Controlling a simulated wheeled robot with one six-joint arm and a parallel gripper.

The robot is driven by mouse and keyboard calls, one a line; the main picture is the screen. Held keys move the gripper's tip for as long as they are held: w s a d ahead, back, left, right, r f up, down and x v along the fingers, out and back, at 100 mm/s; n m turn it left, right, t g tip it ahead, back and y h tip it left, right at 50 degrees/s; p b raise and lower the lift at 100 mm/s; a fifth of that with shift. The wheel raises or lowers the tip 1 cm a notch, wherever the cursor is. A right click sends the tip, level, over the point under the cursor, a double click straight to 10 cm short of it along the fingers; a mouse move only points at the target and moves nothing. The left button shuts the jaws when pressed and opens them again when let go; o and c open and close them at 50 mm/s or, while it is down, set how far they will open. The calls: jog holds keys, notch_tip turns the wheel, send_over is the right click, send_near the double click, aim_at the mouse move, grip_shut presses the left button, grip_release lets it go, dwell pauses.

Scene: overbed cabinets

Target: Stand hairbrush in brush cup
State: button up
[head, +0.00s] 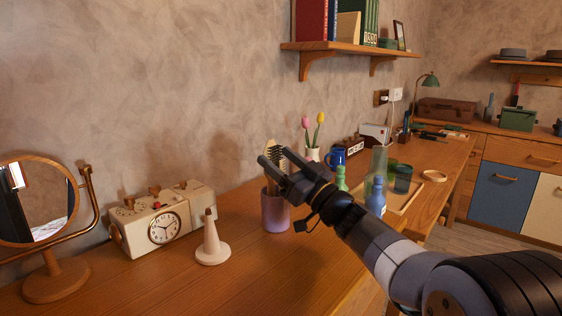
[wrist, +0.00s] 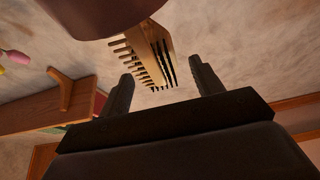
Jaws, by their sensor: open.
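The brush cup (head: 275,211) is a mauve cylinder standing on the wooden desk; its dark underside-lit wall shows at the top of the wrist view (wrist: 100,12). The wooden hairbrush (head: 269,176) stands in the cup, with its head and bristles above the rim. It also shows in the wrist view (wrist: 148,42), slightly tilted, its handle end hidden by the cup. My gripper (head: 273,157) is open at the brush head, above the cup. In the wrist view my open gripper (wrist: 161,68) has a finger on either side of the brush, with gaps showing.
A cream clock (head: 163,228), a pale cone (head: 212,245) and a round mirror (head: 38,205) stand to the left. A tulip vase (head: 313,154), blue mug (head: 337,157) and tray with bottles (head: 405,200) are to the right. A shelf (head: 345,48) hangs above.

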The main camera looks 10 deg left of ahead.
jog(key=shift+o, duration=1.1)
jog(key=v, duration=0.7)
jog(key=shift+d, duration=0.25)
jog(key=shift+s, duration=0.1)
jog(key=x, duration=0.5)
jog(key=p+x, duration=0.1)
jog(key=x, duration=0.2)
jog(key=shift+s+r, duration=0.1)
jog(key=shift+r, duration=0.2)
jog(key=r+p, duration=0.1)
jog(key=p, duration=0.1)
jog(key=shift+d+r+p, duration=0.15)
jog(key=shift+r+p, duration=0.2)
jog(key=shift+r, duration=0.05)
